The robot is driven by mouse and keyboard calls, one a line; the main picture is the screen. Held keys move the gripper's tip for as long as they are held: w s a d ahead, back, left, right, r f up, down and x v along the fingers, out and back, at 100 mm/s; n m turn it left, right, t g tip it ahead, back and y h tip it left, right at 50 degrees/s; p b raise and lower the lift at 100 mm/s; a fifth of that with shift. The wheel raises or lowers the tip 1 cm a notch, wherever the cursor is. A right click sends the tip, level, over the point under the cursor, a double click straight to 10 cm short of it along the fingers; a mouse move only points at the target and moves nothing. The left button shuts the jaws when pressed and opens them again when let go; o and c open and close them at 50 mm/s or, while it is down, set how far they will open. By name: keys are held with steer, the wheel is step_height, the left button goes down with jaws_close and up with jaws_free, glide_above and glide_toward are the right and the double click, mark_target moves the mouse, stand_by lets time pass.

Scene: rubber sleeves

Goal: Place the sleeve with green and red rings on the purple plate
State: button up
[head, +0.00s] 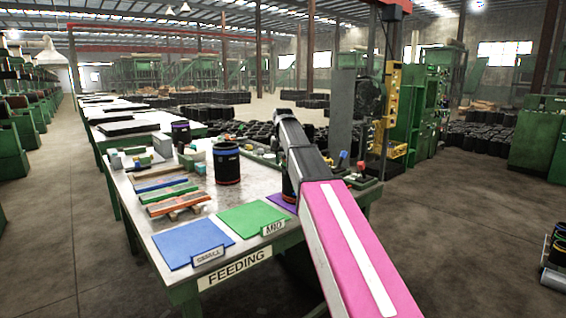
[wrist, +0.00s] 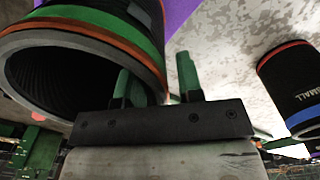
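The sleeve with green and red rings (wrist: 140,38) is a black ribbed tube, large at the left of the wrist view with its open end towards the camera. In the head view it is mostly hidden behind my arm, at the purple plate (head: 277,203); its exact contact with the plate is hidden. Purple also shows behind it in the wrist view (wrist: 188,12). My gripper (wrist: 156,82) has its green fingers apart at the sleeve's rim, one overlapping the opening and one outside, with a gap beside the outer finger. My arm hides the fingers in the head view.
A black sleeve with red and blue rings (head: 227,165) stands on the table, also at right in the wrist view (wrist: 292,85). A purple-ringed sleeve (head: 181,134) stands farther back. Blue (head: 192,243) and green (head: 250,217) plates lie empty in front. Wooden strips (head: 172,192) lie left.

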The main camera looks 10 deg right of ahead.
step_height(320, 180, up, 7)
steer(key=shift+r, duration=0.15)
stand_by(0.4)
